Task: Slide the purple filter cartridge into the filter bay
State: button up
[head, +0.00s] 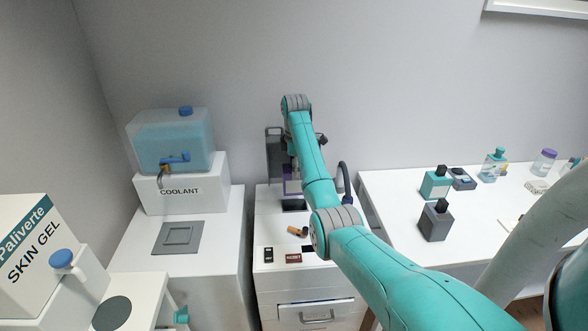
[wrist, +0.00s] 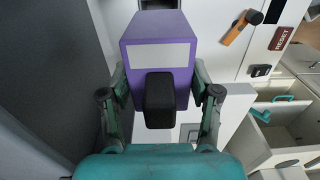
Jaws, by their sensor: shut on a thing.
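The purple filter cartridge (wrist: 160,28) has a pale label on top and a black handle block (wrist: 159,95) on its near end. My gripper (wrist: 160,85) is shut on it, one finger on each side. In the head view the cartridge (head: 290,183) shows as a purple patch, mostly hidden behind my arm, above the white cabinet. A dark opening (wrist: 158,4), perhaps the filter bay, shows just beyond the cartridge's far end in the wrist view. A dark patch (head: 293,205) lies below the cartridge in the head view. I cannot tell whether they touch.
The white cabinet's top (head: 270,217) carries an orange-handled part (head: 297,231), a black switch (head: 268,254) and a RESET label (head: 293,258). A coolant tank (head: 172,140) stands left. Bottles, including a dark one (head: 435,221), stand on the right table (head: 400,187).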

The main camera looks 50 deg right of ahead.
jog(key=shift+f, duration=2.9)
jog(key=shift+f, duration=4.3)
jog(key=o, duration=1.5)
jog(key=shift+f, duration=0.1)
notch_tip(320, 180, up, 12)
jog(key=shift+r, duration=0.1)
